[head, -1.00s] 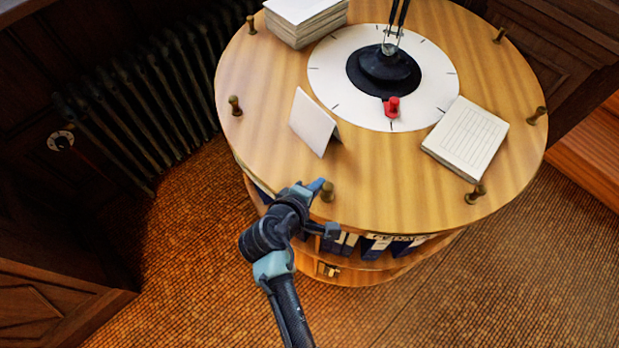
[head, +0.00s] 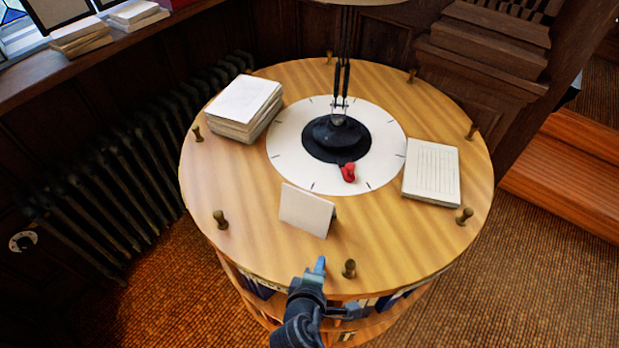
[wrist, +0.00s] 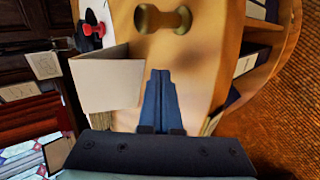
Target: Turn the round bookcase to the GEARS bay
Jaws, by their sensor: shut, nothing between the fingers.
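The round bookcase (head: 412,250) has a wooden top with brass knobs around its rim. A white dial (head: 385,165) with black tick marks lies at its middle, with a red pointer (head: 348,172) on its near side. Book spines show below the rim, but no bay label is readable. My gripper (head: 320,264) is shut and empty at the near rim, just left of the nearest knob (head: 349,268), with a small gap between them. In the wrist view my shut fingers (wrist: 160,85) reach over the wooden top, with a knob (wrist: 163,18) beyond them.
A folded card (head: 307,210) stands just beyond my gripper. A paper stack (head: 242,108) and a lined pad (head: 432,172) lie on the top, and a black lamp base (head: 335,138) stands at the centre. A radiator (head: 120,185) is at the left, wooden steps (head: 570,175) at the right.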

